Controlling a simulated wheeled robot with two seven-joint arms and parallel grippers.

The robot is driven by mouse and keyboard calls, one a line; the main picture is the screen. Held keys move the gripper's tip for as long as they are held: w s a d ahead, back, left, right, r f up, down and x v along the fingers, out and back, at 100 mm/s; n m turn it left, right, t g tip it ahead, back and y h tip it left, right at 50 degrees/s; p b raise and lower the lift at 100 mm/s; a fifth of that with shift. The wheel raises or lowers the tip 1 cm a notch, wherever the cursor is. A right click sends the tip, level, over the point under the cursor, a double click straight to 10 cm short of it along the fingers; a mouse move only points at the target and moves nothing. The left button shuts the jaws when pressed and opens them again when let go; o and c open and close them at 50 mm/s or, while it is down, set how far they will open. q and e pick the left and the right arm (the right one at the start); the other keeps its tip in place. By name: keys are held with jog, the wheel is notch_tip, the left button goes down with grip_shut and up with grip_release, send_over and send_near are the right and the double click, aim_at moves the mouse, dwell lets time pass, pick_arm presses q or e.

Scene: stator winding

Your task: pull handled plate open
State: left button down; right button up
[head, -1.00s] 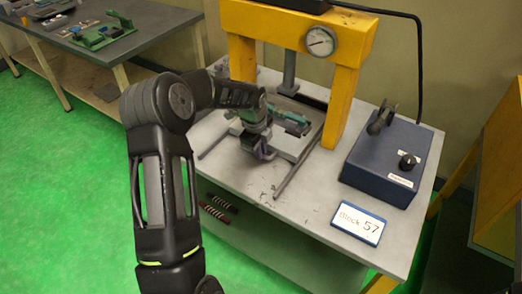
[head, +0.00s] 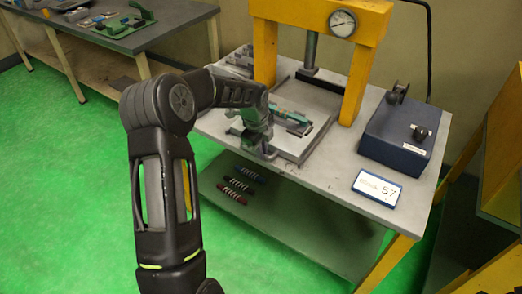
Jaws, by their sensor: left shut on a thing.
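The handled plate (head: 312,146) is a flat grey slide on the bench, lying in front of the yellow press, near the bench's front edge. A green fixture (head: 290,117) lies on it. My left gripper (head: 266,150) is at the plate's front edge, shut on its handle, which the fingers mostly hide. The dark arm comes in from the left and covers part of the plate's left side. My right gripper is not in view.
The yellow press (head: 356,72) with a round gauge stands behind the plate. A blue control box (head: 392,140) and a "57" sign (head: 377,188) are on the bench's right. Several small coils (head: 238,184) lie on the lower shelf. Another workbench (head: 160,22) stands at the back left.

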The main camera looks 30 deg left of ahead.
pick_arm(q)
jog(key=c, duration=1.5)
grip_release()
jog(key=shift+o, duration=0.2)
notch_tip(320, 180, up, 8)
jog(key=s+b, duration=0.1)
jog(key=shift+s+f, duration=0.15)
